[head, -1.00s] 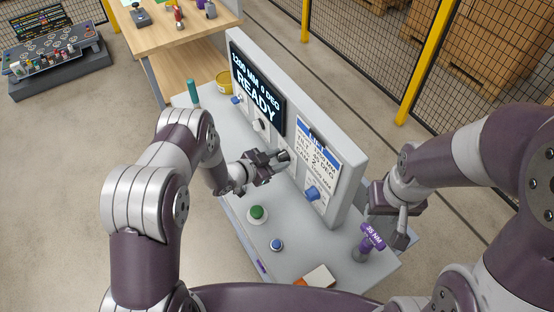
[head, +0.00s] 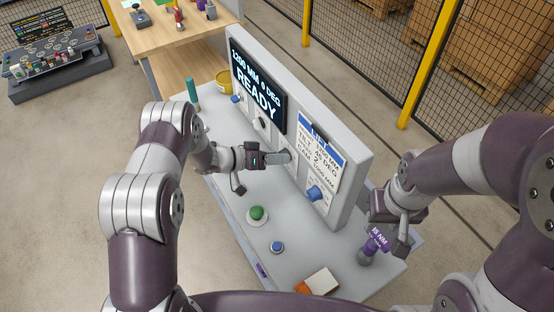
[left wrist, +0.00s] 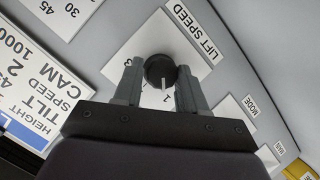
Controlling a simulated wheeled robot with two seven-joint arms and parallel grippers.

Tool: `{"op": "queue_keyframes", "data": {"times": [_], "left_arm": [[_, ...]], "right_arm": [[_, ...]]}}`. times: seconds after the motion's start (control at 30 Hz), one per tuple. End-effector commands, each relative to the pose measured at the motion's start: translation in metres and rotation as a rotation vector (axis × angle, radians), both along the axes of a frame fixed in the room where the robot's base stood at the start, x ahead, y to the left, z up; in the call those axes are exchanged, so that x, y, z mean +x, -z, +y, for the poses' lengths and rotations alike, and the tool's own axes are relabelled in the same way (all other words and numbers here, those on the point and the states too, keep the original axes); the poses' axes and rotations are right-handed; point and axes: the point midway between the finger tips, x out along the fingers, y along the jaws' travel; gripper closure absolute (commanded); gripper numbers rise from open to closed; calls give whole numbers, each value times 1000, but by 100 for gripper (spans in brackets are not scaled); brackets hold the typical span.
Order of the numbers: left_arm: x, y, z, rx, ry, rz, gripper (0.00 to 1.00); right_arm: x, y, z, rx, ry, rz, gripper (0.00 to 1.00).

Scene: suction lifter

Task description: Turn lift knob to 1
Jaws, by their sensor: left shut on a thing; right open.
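The lift speed knob (left wrist: 160,70) is black and round, on a white plate labelled LIFT SPEED in the left wrist view. Its pale pointer line points down the picture, toward a digit that is partly hard to read. A 3 shows at the plate's left. My left gripper (left wrist: 160,88) has a finger on each side of the knob and is shut on it. In the head view my left gripper (head: 284,157) reaches the panel face and hides the knob. My right gripper (head: 394,236) is open, beside a purple-labelled tool (head: 376,238).
The console (head: 355,190) has a screen reading READY (head: 257,93) and a sheet (head: 319,160) reading SPEED 2. A green button (head: 257,213), a blue button (head: 277,246) and a blue knob (head: 315,193) are near.

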Motion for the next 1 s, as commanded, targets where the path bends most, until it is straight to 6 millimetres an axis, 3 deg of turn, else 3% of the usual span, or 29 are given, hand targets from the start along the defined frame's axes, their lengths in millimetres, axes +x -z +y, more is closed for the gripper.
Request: {"op": "queue_keyframes", "data": {"times": [0.4, 0.97, 1.0], "left_arm": [[2, 2, 2, -107, -6, 149, 90], [2, 2, 2, -124, -6, 174, 90], [2, 2, 2, -123, -6, 174, 49]], "right_arm": [[0, 11, 0, 0, 0, 0, 57], [0, 12, 0, 0, 0, 0, 57], [0, 12, 0, 0, 0, 0, 57]]}}
